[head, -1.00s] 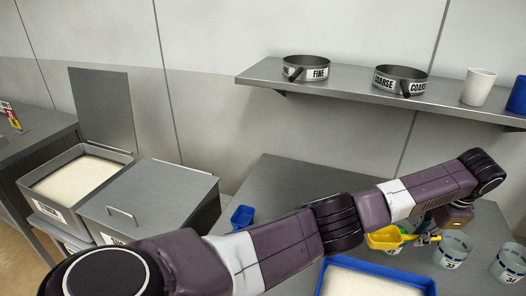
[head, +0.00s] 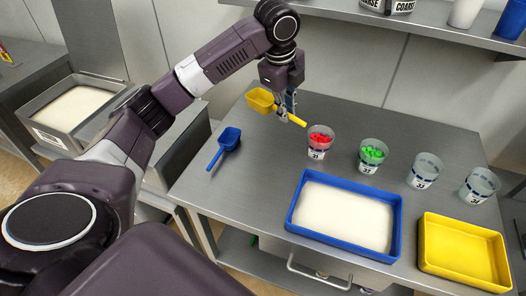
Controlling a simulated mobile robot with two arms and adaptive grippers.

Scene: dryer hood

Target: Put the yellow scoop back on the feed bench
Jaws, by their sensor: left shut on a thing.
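The yellow scoop (head: 261,100) is in my left gripper (head: 289,116), near the back left of the steel feed bench (head: 262,158). The gripper points down and is shut on the scoop's handle, with the bowl to the left and the handle end to the right. I cannot tell whether the scoop touches the bench or is just above it. My right gripper is not in view.
A blue scoop (head: 229,140) lies on the bench at the left. Cups with red (head: 320,140) and green (head: 373,155) contents and two emptier cups (head: 424,170) stand to the right. A blue tray of white powder (head: 290,222) and a yellow tray (head: 425,262) lie in front.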

